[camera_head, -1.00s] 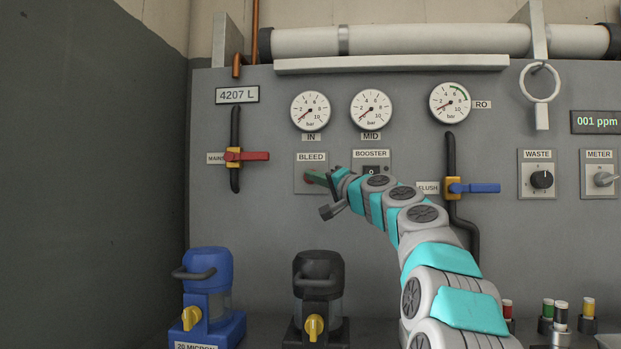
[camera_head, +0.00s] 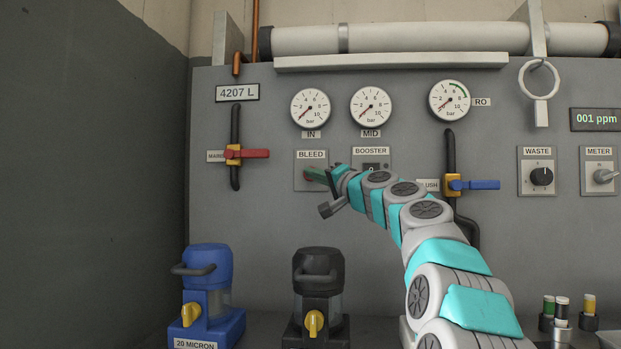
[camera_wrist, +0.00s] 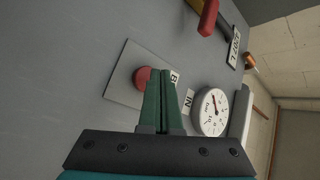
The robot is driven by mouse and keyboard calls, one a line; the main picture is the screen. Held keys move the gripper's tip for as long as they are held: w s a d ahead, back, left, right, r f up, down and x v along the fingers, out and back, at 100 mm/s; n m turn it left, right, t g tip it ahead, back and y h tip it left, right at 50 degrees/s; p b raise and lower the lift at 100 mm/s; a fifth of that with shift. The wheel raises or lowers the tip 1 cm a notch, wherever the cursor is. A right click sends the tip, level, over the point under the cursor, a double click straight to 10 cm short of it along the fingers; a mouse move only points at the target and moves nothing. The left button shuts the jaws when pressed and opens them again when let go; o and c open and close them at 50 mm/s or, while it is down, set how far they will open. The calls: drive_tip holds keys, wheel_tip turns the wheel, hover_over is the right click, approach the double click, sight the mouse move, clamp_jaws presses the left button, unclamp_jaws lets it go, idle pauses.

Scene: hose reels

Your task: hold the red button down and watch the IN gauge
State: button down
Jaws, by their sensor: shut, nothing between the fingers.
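The red button (camera_wrist: 142,77) sits on the pale BLEED plate (camera_wrist: 122,84), which also shows in the head view (camera_head: 301,184). In the head view my gripper (camera_head: 308,173) reaches the plate from the right and mostly hides the button. Its green fingers are shut together and empty. In the wrist view the fingertips (camera_wrist: 160,71) overlap the button's edge; I cannot tell whether they touch it or whether it is pressed in. The round white IN gauge (camera_head: 310,107) is unobstructed above the plate, its needle at the low end near 0. The wrist view shows it too (camera_wrist: 213,113).
The BOOSTER switch (camera_head: 371,167) is close beside my wrist. A red-handled valve (camera_head: 247,154) is left of the plate, and a blue-handled valve (camera_head: 472,185) is right of my arm. Blue (camera_head: 208,280) and black (camera_head: 318,285) filter housings stand below.

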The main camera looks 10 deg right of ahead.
drive_tip(key=shift+s, duration=0.1)
drive_tip(key=s+b, duration=0.1)
drive_tip(key=s+a, duration=0.1)
drive_tip(key=s, duration=0.1)
drive_tip(key=s+b, duration=0.1)
drive_tip(key=shift+s+a+b, duration=0.3)
idle(0.6)
